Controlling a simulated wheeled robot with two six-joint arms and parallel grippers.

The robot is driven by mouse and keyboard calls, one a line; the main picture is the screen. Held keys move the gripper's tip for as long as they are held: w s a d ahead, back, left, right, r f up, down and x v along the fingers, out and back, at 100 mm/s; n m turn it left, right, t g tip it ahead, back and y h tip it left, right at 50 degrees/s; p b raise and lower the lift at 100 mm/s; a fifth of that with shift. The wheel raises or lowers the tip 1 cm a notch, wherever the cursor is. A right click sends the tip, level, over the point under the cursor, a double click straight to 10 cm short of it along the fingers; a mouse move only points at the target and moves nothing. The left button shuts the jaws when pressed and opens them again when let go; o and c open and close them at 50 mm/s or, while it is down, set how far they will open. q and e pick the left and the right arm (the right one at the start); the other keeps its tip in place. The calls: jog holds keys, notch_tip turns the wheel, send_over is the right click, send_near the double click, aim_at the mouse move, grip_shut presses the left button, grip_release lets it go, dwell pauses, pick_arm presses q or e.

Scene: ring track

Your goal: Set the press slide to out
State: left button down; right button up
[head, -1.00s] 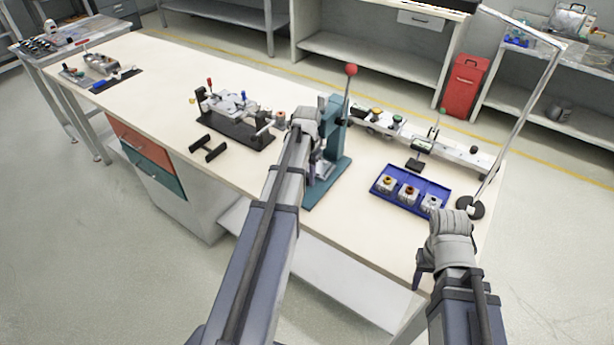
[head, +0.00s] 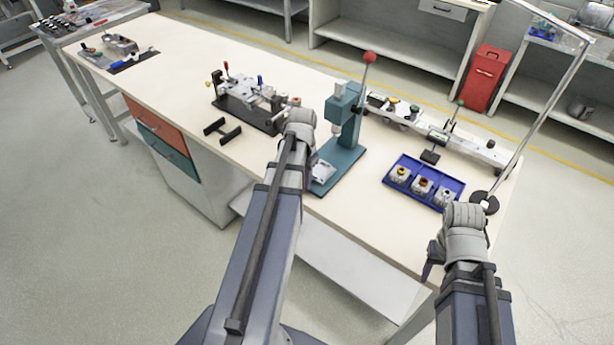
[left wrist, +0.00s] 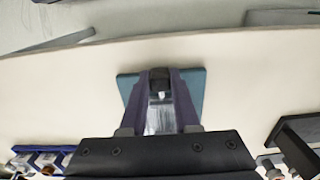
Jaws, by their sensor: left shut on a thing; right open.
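The teal press (head: 350,128) with a red-ball lever stands on the bench, right of my left wrist. Its silver slide (head: 323,171) lies low on the press base, in front of the column. In the left wrist view the slide (left wrist: 160,117) shows between the fingers, over the teal base. My left gripper (left wrist: 160,76) is shut on a small dark part at the slide's end, seemingly its handle. In the head view that grip is mostly hidden by my wrist. My right gripper (head: 430,262) is open, beside the bench's front right edge, away from the press.
A blue tray (head: 398,183) with three small parts stands right of the press. A rail with devices (head: 472,146) lies behind the tray. A lamp stand (head: 484,203) is at the right.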

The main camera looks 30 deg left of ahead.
pick_arm(q)
jog(key=c, duration=0.6)
grip_release()
jog(key=shift+s, duration=0.2)
jog(key=shift+c, duration=0.2)
jog(key=shift+r, duration=0.1)
notch_tip(320, 180, up, 8)
jog(key=p, duration=0.8)
jog(key=shift+f, duration=0.2)
